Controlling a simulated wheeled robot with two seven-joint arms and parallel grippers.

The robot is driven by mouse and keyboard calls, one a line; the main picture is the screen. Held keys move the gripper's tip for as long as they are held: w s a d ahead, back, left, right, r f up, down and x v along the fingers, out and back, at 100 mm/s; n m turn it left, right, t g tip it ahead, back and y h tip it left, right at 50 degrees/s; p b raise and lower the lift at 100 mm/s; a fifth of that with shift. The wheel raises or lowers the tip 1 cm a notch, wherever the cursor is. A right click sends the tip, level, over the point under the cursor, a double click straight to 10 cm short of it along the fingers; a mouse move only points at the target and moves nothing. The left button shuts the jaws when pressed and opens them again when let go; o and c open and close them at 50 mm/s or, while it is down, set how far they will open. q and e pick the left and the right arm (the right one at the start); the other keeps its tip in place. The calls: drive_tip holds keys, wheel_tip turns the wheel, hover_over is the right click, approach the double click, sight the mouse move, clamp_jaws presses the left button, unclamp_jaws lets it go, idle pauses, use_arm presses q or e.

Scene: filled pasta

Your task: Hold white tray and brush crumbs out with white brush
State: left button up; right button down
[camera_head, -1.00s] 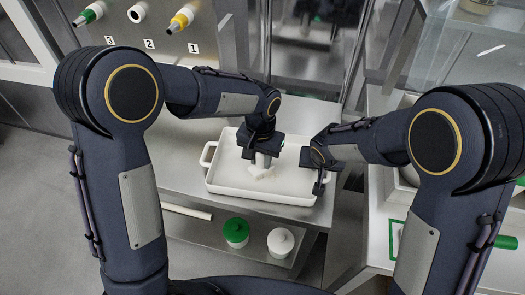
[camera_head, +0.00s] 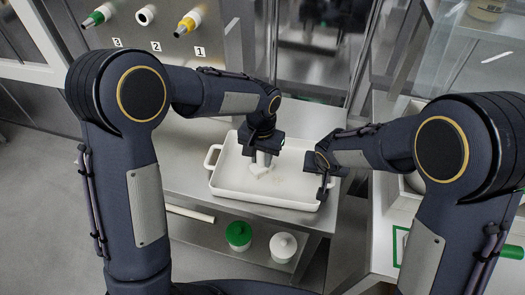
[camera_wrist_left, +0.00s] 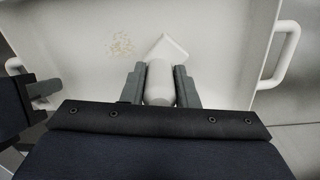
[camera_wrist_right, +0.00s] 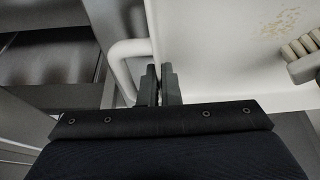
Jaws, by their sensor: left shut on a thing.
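The white tray (camera_head: 222,178) lies on the metal table, with loop handles at its ends. My left gripper (camera_head: 262,150) is above the tray and shut on the handle of the white brush (camera_head: 260,168). The left wrist view shows the brush handle (camera_wrist_left: 160,84) between the fingers, its flat head over the tray floor. Pale crumbs (camera_wrist_left: 121,45) lie in a patch beside the brush head; they also show in the right wrist view (camera_wrist_right: 280,22). My right gripper (camera_head: 323,184) is shut on the tray's wall by the right handle (camera_wrist_right: 125,60).
A green-lidded jar (camera_head: 238,235) and a white-lidded jar (camera_head: 283,246) stand on the lower shelf in front. A white rod (camera_head: 190,213) lies there too. Colored nozzles (camera_head: 187,22) hang on the back panel. Another counter (camera_head: 384,225) stands right of the table.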

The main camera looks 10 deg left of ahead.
sight(260, 170)
use_arm(q)
drive_tip(key=shift+s, duration=0.85)
wheel_tip(260, 170, up, 8)
drive_tip(key=shift+r, duration=0.15)
drive_tip(key=shift+w, duration=0.1)
use_arm(e)
drive_tip(key=c, duration=1.6)
unclamp_jaws()
drive_tip(key=shift+o, duration=0.2)
drive_tip(key=v, duration=1.2)
